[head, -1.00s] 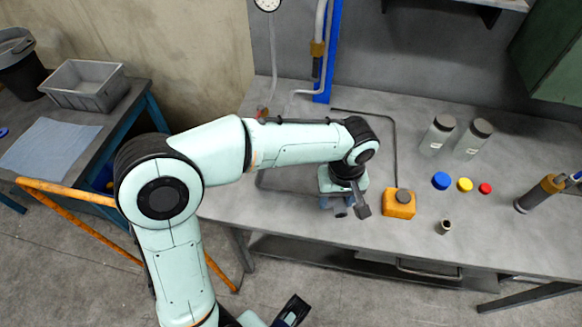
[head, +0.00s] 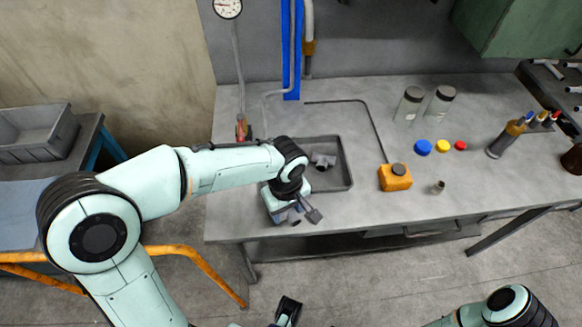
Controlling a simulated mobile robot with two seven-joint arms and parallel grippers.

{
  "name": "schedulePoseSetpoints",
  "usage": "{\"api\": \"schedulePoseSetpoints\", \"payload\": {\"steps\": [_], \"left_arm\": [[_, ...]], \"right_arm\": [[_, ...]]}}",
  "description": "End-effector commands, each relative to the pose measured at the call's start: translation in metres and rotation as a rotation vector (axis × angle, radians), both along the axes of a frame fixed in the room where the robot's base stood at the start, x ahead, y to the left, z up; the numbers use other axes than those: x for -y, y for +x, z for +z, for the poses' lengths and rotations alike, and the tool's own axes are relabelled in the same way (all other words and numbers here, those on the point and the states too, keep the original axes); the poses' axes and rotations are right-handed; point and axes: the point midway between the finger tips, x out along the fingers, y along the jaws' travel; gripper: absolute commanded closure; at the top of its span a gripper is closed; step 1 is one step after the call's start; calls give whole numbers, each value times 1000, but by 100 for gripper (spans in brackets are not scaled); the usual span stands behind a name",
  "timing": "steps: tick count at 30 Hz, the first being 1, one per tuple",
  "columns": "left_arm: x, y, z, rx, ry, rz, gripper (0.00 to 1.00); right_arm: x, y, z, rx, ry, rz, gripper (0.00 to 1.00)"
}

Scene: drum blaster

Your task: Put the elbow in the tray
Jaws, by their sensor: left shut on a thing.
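The grey tray (head: 347,176) lies on the bench, left of the middle. A grey pipe fitting (head: 323,160) shows inside it. My left gripper (head: 304,218) points down in front of the tray's near left corner, over the bench's front part. It is shut on a small grey piece (head: 295,221), which looks like the elbow; the fingers and wrist hide much of it. My left forearm covers the tray's left part. A dark end part (head: 288,309) at the bottom edge may be my right gripper; its fingers cannot be made out.
An orange box (head: 395,178) with a bent rod stands right of the tray. A small metal fitting (head: 438,187), blue (head: 423,147), yellow and red caps and two jars (head: 409,104) lie further right. A grey crate (head: 35,135) is on the left table.

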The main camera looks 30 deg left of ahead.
Motion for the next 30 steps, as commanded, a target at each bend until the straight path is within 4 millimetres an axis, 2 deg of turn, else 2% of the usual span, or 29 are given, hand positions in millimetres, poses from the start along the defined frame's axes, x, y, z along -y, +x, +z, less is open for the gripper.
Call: {"api": "schedulePoseSetpoints", "payload": {"steps": [5, 19, 24, 30], "left_arm": [[-12, 21, 0, 1, -2, 7, 88], [-76, 126, 1, 2, -3, 4, 88], [-88, 145, 1, 2, -1, 2, 88], [-95, 155, -1, 0, -1, 4, 88]], "right_arm": [[0, 1, 5, 2, -1, -1, 100], [0, 10, 32, 12, 0, 0, 100], [0, 12, 37, 15, 0, 0, 100], [0, 14, 41, 17, 0, 0, 100]]}}
